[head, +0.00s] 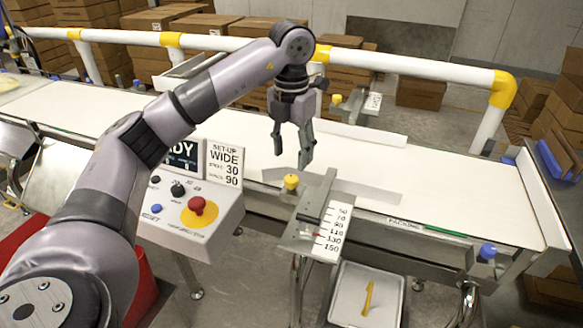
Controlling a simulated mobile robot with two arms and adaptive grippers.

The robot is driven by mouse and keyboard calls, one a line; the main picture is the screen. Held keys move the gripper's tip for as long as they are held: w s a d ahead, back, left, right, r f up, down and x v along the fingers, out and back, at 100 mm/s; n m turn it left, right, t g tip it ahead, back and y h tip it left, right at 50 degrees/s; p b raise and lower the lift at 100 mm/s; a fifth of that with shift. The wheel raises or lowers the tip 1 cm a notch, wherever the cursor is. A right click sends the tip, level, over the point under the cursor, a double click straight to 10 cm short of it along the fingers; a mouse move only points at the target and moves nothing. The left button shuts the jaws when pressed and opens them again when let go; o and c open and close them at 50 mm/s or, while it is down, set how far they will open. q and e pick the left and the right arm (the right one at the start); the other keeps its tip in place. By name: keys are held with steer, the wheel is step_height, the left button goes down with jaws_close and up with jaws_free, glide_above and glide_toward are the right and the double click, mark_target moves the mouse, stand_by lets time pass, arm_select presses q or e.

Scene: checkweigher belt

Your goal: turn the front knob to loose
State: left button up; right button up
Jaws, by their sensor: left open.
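The front knob (291,182) is a small yellow knob on the metal bracket at the near edge of the belt, beside a white scale plate (332,232) marked from 50 to 150. My left gripper (291,158) hangs down over the belt, just above the knob in the picture. Its fingers are apart with nothing between them. Whether they touch the knob I cannot tell, but a gap seems to show. A similar yellow knob (336,99) sits on the far bracket behind the belt. My right gripper is not in view.
A control box (190,225) with a red stop button (197,205) stands left of the bracket, with a card reading "SET-UP WIDE 30 90" (223,165). A grey bin (365,315) with a yellow item is below. A white rail (420,67) runs behind the belt (440,185).

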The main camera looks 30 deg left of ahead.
mark_target(292, 178)
arm_select(q)
steer(key=shift+r, duration=2.55)
